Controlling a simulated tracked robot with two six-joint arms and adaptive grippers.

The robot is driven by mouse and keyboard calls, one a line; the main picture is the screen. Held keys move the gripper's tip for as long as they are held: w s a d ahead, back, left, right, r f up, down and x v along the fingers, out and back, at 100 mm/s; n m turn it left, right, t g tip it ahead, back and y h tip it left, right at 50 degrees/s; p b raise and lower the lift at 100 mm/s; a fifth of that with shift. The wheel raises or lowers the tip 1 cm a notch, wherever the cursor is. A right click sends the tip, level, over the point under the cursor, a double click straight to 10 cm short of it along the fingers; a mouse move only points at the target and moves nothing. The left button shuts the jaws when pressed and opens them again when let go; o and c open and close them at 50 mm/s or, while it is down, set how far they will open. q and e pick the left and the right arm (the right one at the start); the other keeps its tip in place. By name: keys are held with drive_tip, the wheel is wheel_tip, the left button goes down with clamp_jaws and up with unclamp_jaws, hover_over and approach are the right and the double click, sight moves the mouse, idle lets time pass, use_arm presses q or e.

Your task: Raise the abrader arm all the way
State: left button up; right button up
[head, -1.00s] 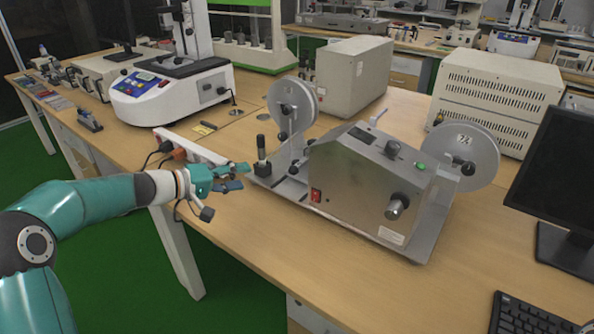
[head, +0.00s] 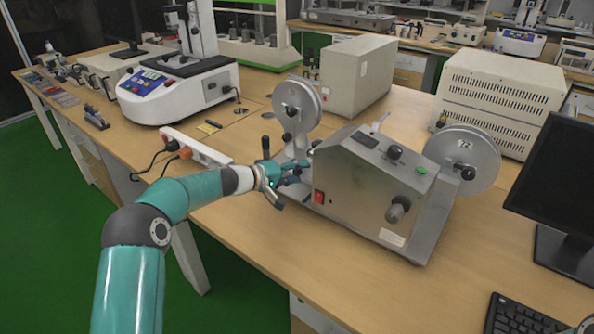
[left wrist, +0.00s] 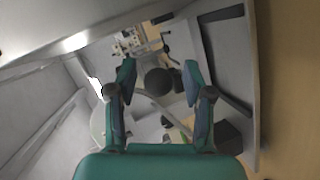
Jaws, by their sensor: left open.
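The grey abrader machine (head: 365,192) stands on the wooden bench, with a sloped control top, a red switch and a reel disc at each side. My left gripper (head: 291,174) is open at the machine's left side, close to its base and below the left reel (head: 297,104). In the left wrist view my open fingers (left wrist: 161,88) stand either side of a dark round knob (left wrist: 160,81); I cannot tell if they touch it. A black upright handle (head: 265,147) shows just left of my gripper. I cannot make out the abrader arm clearly.
A white power strip (head: 198,148) with cables lies left of my gripper. A beige box (head: 355,75) stands behind the machine, a vented cabinet (head: 497,100) behind right. A monitor (head: 560,190) and keyboard (head: 525,315) are at right. The bench front is clear.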

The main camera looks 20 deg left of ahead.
use_arm(q)
clamp_jaws()
idle(0.3)
